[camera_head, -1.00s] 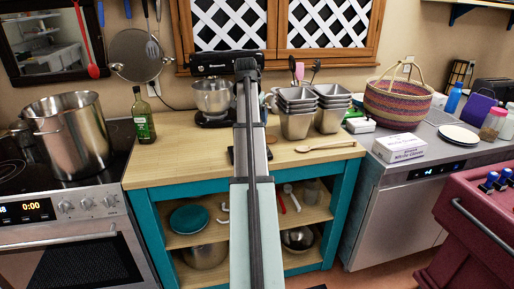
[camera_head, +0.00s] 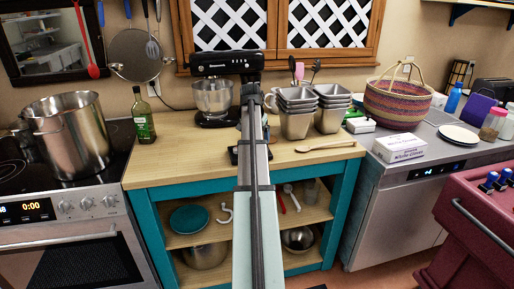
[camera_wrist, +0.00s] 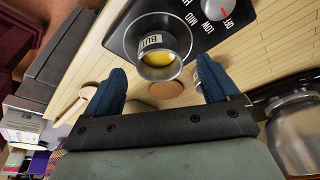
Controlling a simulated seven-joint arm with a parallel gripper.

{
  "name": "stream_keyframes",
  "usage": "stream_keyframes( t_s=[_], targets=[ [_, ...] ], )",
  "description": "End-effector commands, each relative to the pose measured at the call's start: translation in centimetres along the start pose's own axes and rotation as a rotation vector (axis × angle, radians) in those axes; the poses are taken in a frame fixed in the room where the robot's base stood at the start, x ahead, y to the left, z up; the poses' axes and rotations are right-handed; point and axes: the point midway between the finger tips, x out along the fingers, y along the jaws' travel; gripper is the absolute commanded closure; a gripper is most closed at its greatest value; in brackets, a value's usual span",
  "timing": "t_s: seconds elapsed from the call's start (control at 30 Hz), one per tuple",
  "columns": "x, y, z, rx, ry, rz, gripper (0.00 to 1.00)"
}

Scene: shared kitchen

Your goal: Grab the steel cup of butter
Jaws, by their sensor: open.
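The steel cup of butter (camera_wrist: 163,69) shows at the upper middle of the wrist view. It has a pale label with letters beginning "BU" and yellow butter inside. It stands on a black hot plate (camera_wrist: 200,32) with a silver knob. My gripper (camera_wrist: 161,66) is open, with one blue finger on each side of the picture and the cup between and just ahead of them. Neither finger visibly touches it. In the head view my arm hides the cup; only an edge of the hot plate (camera_head: 234,156) shows.
A round brown disc (camera_wrist: 166,90) lies near the cup. A stand mixer (camera_head: 213,97) is left of my arm. Stacked metal pans (camera_head: 296,122) and a wooden spoon (camera_head: 324,147) are to the right. The left part of the wooden counter (camera_head: 175,160) is clear.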

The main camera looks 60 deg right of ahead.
Motion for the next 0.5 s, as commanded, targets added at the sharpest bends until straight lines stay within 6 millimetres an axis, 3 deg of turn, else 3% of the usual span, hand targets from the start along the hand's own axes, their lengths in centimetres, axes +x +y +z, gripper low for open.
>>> stream_keyframes(
  t_s=[0.23, 0.5],
  targets=[
    [3.3, 0.1, -0.1, 0.000, -0.002, 0.001, 0.12],
    [3.9, 0.1, -0.1, 0.000, -0.001, 0.000, 0.12]
  ],
)
